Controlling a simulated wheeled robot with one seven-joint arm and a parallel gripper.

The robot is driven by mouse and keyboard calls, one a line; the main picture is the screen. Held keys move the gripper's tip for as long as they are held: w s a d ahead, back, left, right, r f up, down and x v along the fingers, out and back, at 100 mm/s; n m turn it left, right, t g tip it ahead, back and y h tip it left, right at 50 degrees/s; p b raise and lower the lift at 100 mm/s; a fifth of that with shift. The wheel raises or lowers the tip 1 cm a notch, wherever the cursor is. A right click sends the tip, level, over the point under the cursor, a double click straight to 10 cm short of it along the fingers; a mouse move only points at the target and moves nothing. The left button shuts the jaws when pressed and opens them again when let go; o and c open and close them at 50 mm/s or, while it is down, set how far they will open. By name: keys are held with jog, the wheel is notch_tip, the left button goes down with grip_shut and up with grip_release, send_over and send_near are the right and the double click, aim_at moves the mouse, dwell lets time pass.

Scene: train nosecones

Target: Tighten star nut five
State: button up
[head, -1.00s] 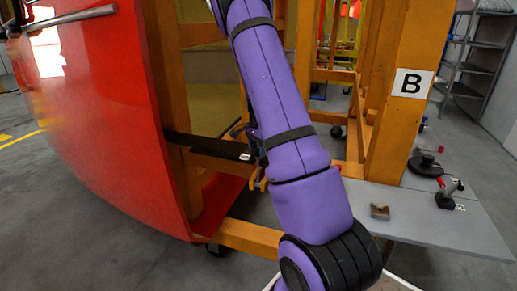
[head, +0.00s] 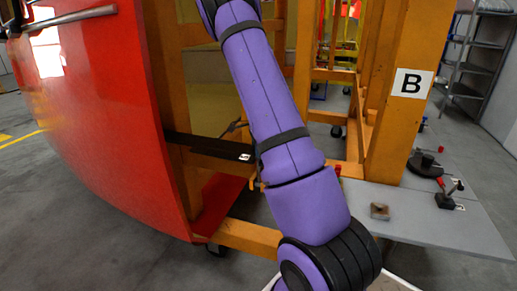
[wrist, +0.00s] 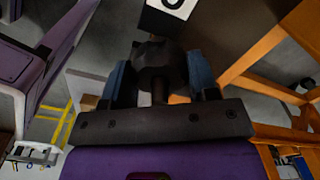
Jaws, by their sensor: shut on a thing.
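My gripper (wrist: 160,68) shows in the wrist view with its two blue-sided fingers either side of a dark, lobed knob, the star nut (wrist: 158,58). The fingers are shut on it. A white label (wrist: 170,5) with a partly cut-off black mark lies just beyond the knob. In the head view my purple arm hides the gripper and the star nut. A black bracket (head: 208,146) with a small white label sticks out from behind the red nosecone (head: 100,120), and its right end meets the arm's outline. A thin greyish part (head: 235,127) stands above the bracket.
Orange frame posts (head: 395,120) stand right of the arm, one with a "B" sign (head: 411,83). Open floor lies at left.

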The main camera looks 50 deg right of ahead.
jog(key=o, duration=0.9)
notch_tip(320, 180, up, 11)
jog(key=shift+f, duration=0.1)
jog(key=shift+a, duration=0.1)
dwell(0.6)
jog(key=s+a+r+n+t, duration=0.1)
jog(key=s+a+r+n, duration=0.3)
jog(key=a, duration=0.3)
jog(key=s+a+r+n+t+y, duration=0.1)
jog(key=s+a+r+n, duration=0.1)
jog(key=a+r+n, duration=0.35)
jog(key=s+a+r+n+t, duration=0.1)
jog(key=s+a+r+n, duration=0.2)
jog(key=a+r, duration=0.5)
jog(key=s+a+n, duration=0.4)
jog(key=s, duration=0.1)
jog(key=s+a+n+t, duration=0.1)
jog(key=s+a+n, duration=0.3)
jog(key=s+a, duration=0.1)
jog(key=s+a+n+t+h, duration=0.1)
jog(key=s+a+n, duration=0.3)
jog(key=s+a, duration=0.1)
jog(key=shift+s+a+r+n, duration=0.15)
jog(key=shift+s+a+n, duration=0.1)
jog(key=shift+s, duration=0.55)
